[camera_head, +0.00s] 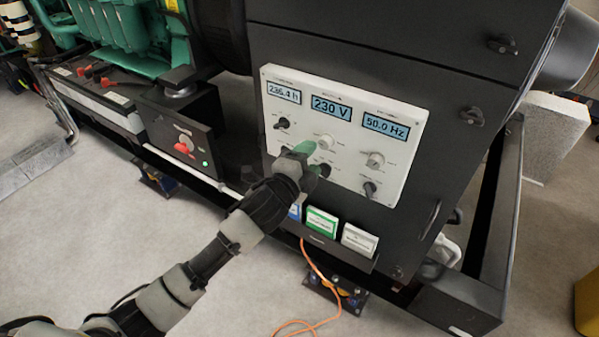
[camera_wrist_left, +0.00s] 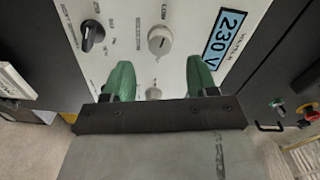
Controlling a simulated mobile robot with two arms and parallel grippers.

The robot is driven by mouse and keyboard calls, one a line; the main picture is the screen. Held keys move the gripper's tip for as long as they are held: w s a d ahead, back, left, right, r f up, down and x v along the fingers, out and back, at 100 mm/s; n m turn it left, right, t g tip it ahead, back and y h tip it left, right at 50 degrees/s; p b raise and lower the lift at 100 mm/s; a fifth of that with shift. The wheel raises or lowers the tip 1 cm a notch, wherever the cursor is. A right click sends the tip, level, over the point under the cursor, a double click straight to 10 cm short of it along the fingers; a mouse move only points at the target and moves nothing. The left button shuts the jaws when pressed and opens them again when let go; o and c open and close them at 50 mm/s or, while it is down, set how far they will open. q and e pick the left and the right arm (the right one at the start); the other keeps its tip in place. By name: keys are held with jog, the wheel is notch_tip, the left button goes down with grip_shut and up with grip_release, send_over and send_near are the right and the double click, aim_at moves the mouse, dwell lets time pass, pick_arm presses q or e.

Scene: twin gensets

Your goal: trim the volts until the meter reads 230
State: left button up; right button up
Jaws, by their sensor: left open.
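The volts meter (camera_head: 330,107) on the white panel reads 230 V, and it also reads 230 V in the left wrist view (camera_wrist_left: 226,38). The pale volts knob (camera_head: 325,141) is below the meter; in the left wrist view the knob (camera_wrist_left: 160,40) shows whole, just past my fingertips. My left gripper (camera_head: 305,148) is close to the panel beside this knob. In the left wrist view its green fingers (camera_wrist_left: 160,78) stand apart, with no knob gripped. My right gripper is not in view.
The panel has an hours display (camera_head: 283,91), a 50.0 Hz display (camera_head: 385,126), a pale knob (camera_head: 375,159) and a black knob (camera_head: 283,123). Cards (camera_head: 321,221) stand in a holder below. An orange cable (camera_head: 318,270) runs to the floor. A side box has a red switch (camera_head: 184,147).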

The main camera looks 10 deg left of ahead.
pick_arm(q)
jog(key=shift+b+v, duration=0.4)
jog(key=shift+v, duration=1.9)
jog(key=s+a+f+n+g+y, duration=0.1)
jog(key=a+f+n+g+y, duration=0.15)
jog(key=f, duration=0.95)
jog(key=s+a+f+n+g+y, duration=0.1)
jog(key=a+f+n+g, duration=0.2)
jog(key=f, duration=0.9)
jog(key=s+a+f+n+g+y+b, duration=0.1)
jog(key=s+a+f+n, duration=0.1)
jog(key=s+f, duration=0.45)
jog(key=s+a+f+n+g+y+b, duration=0.1)
jog(key=s+a+f+n+g, duration=0.15)
jog(key=f, duration=0.75)
jog(key=s+f+n+g, duration=0.2)
jog(key=s+f, duration=0.4)
jog(key=s, duration=0.6)
jog(key=s+a+f+n+g, duration=0.1)
jog(key=s+f, duration=0.5)
jog(key=s, duration=0.6)
jog(key=s+a+f+n+g, duration=0.1)
jog(key=s+f+n+g, duration=0.2)
jog(key=s+f, duration=0.4)
jog(key=s+n, duration=0.1)
jog(key=s, duration=0.4)
jog(key=shift+s+g, duration=0.25)
jog(key=shift+g, duration=0.15)
jog(key=shift+w+y, duration=0.1)
jog(key=shift+y, duration=0.15)
